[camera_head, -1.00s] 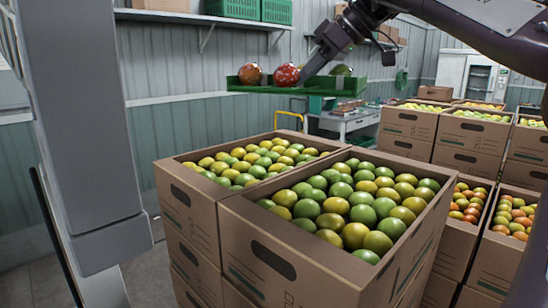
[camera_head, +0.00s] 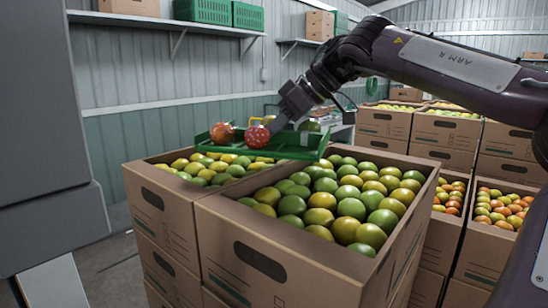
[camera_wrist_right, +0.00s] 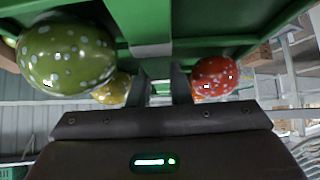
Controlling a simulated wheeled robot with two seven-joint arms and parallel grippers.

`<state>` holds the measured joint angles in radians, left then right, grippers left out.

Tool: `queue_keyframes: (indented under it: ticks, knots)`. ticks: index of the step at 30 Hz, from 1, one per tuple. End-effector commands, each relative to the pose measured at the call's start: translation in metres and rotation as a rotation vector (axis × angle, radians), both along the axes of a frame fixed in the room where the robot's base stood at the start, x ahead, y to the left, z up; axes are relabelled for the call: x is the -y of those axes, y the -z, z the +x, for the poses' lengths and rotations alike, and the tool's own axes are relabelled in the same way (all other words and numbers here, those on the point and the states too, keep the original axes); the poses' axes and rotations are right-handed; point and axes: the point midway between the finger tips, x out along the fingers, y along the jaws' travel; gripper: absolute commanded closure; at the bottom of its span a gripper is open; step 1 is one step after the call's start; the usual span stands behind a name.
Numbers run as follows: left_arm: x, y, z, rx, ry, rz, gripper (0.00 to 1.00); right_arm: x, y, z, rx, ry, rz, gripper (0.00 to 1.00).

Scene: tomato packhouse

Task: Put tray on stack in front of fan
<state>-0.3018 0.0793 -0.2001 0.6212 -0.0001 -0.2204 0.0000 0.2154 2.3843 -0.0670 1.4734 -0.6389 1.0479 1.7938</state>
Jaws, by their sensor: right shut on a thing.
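The green tray (camera_head: 300,152) carries a few speckled fruits, red ones (camera_head: 257,136) and (camera_head: 221,133) among them. My right gripper (camera_head: 276,124) is shut on the tray and holds it above the far side of the boxes of green and yellow fruit. In the right wrist view the fingers (camera_wrist_right: 165,88) grip a green middle part (camera_wrist_right: 150,50), with a green fruit (camera_wrist_right: 66,54) at the left and a red one (camera_wrist_right: 214,77) at the right. I cannot tell whether the tray touches the fruit below. My left gripper is not in view. No fan is recognisable.
Stacked cardboard boxes (camera_head: 225,240) fill the foreground, and more boxes (camera_head: 445,155) stand to the right. Green crates (camera_head: 203,11) sit on a wall shelf (camera_head: 160,20). Open floor (camera_head: 115,265) shows at the lower left.

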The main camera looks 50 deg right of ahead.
Motion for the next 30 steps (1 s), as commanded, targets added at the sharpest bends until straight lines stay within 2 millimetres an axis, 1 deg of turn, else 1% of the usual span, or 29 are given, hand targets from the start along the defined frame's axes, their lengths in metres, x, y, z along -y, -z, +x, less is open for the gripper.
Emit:
queue_keyframes:
  ticks: [3,7,12,14,24,25,29,30]
  knots:
    - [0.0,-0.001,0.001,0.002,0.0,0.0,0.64,0.0,0.012,0.0,0.002,0.0,0.0,1.0]
    - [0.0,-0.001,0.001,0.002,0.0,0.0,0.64,0.0,0.022,0.0,0.003,-0.001,-0.001,1.0]
    - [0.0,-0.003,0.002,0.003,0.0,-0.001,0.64,0.0,0.046,0.0,0.002,-0.001,0.0,1.0]
    - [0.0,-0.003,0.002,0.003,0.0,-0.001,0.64,0.0,0.051,0.0,0.004,-0.001,-0.001,1.0]
    - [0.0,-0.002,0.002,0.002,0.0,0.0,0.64,0.0,0.056,0.0,0.003,-0.001,-0.001,1.0]
    - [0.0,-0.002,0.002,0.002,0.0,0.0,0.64,0.0,0.056,0.0,0.0,0.001,-0.001,0.8]
    - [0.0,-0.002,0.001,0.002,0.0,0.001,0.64,0.0,0.056,0.0,0.0,0.001,-0.001,0.63]
    - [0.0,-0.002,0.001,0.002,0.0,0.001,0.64,0.0,0.056,0.0,0.0,0.001,-0.001,0.61]
